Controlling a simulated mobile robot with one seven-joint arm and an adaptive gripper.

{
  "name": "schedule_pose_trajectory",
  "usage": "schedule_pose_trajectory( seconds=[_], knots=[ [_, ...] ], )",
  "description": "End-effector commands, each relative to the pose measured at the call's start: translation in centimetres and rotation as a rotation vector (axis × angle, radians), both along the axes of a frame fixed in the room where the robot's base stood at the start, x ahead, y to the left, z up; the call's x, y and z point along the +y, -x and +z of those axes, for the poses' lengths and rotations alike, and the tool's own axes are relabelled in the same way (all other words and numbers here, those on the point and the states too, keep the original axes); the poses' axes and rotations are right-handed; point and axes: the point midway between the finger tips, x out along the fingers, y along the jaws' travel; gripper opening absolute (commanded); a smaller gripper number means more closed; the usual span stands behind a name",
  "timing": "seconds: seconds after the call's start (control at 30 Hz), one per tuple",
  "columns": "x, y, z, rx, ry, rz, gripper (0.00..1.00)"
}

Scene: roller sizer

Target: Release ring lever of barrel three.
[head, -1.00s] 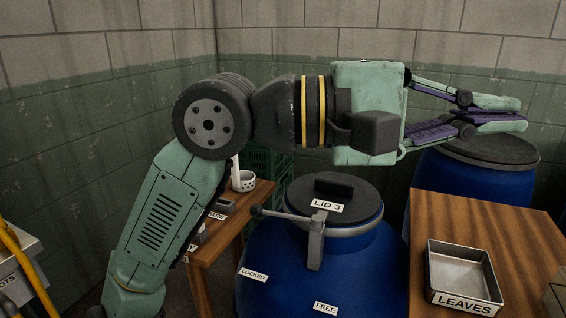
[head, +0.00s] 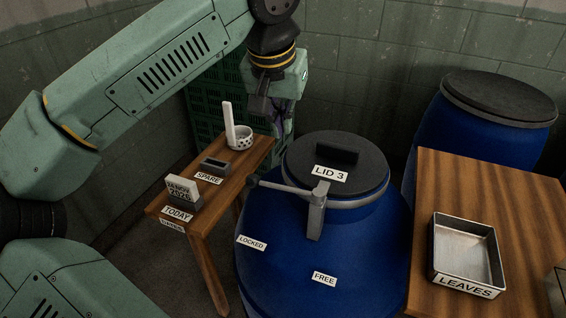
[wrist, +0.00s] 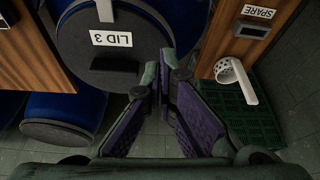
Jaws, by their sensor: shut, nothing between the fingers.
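Barrel three (head: 350,255) is a blue drum with a dark lid (head: 302,155) labelled LID 3, which also shows upside down in the wrist view (wrist: 130,60). A grey ring lever (head: 290,188) extends left from a bracket (head: 315,215) at the lid's front edge and ends in a dark knob. It points toward the side of the LOCKED label (head: 252,242). The FREE label (head: 324,278) is lower right. My gripper (head: 284,125) points down behind and left of the lid, apart from the lever. Its purple-padded fingers (wrist: 160,82) are shut and empty in the wrist view.
A small wooden table (head: 215,225) at left holds a SPARE block, a date block and a white perforated cup (head: 238,141). A green crate (head: 205,100) stands behind it. At right are a wooden table with a LEAVES tray (head: 468,255) and another blue barrel (head: 470,130).

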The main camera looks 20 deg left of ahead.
Motion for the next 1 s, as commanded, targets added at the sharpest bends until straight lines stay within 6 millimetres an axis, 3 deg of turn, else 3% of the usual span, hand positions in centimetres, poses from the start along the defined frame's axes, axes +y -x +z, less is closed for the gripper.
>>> schedule_pose_trajectory(
  seconds=[0.17,0.33,0.73,0.83,1.0],
  knots=[
    [-0.1,-0.2,-0.6,-0.001,0.002,-0.001,0.0],
    [-0.1,-0.8,-2.5,-0.002,0.003,-0.001,0.0],
    [0.1,-3.6,-10.4,-0.001,0.003,-0.001,0.0],
    [0.1,-1.6,-10.4,-0.004,0.001,0.001,0.0],
    [-0.1,0.1,-10.5,-0.003,0.002,-0.001,0.0]
  ],
)
